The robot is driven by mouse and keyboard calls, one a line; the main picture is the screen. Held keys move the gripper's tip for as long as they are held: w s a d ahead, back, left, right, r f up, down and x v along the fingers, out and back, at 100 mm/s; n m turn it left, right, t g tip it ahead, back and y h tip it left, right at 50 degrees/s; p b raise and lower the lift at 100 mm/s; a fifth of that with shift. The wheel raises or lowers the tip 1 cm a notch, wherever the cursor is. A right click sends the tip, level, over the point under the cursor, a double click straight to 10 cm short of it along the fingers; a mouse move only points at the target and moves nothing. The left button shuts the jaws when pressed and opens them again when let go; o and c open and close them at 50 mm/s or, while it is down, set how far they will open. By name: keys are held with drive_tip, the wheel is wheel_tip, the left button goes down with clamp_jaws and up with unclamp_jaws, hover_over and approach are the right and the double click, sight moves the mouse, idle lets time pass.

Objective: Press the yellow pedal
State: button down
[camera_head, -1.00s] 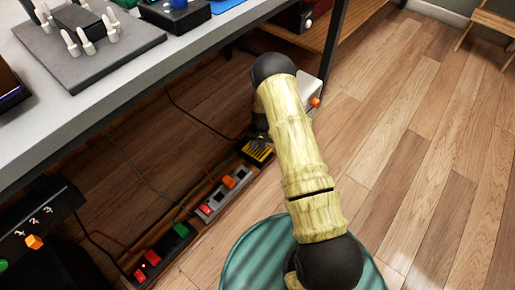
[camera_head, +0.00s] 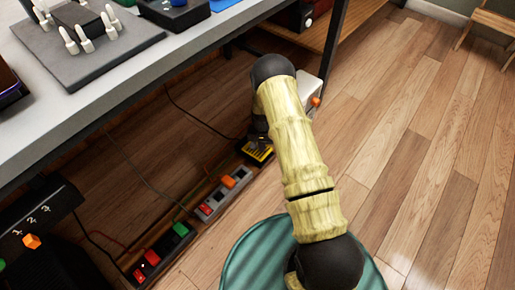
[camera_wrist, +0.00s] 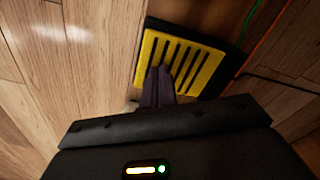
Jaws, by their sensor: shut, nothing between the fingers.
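The yellow pedal (camera_wrist: 205,62) is a yellow plate with dark slots in a black frame, on the wooden floor. In the head view the pedal (camera_head: 259,154) lies below the table, partly hidden by my arm. My gripper (camera_wrist: 160,74) is shut and empty. In the wrist view its fingertips overlap the near edge of the yellow plate. I cannot tell whether they touch it. In the head view the gripper is mostly hidden behind my arm.
A grey power strip (camera_head: 222,194) with an orange switch lies beside the pedal. Another strip (camera_head: 160,254) with red and green parts is nearer. Cables run across the floor. The grey table (camera_head: 150,75) overhangs this area.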

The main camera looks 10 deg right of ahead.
drive_tip(key=shift+f+b, duration=0.35)
drive_tip(key=shift+f, duration=0.55)
drive_tip(key=shift+r, duration=0.15)
wheel_tip(320, 180, up, 8)
drive_tip(key=p, duration=0.6)
drive_tip(key=shift+p, duration=0.4)
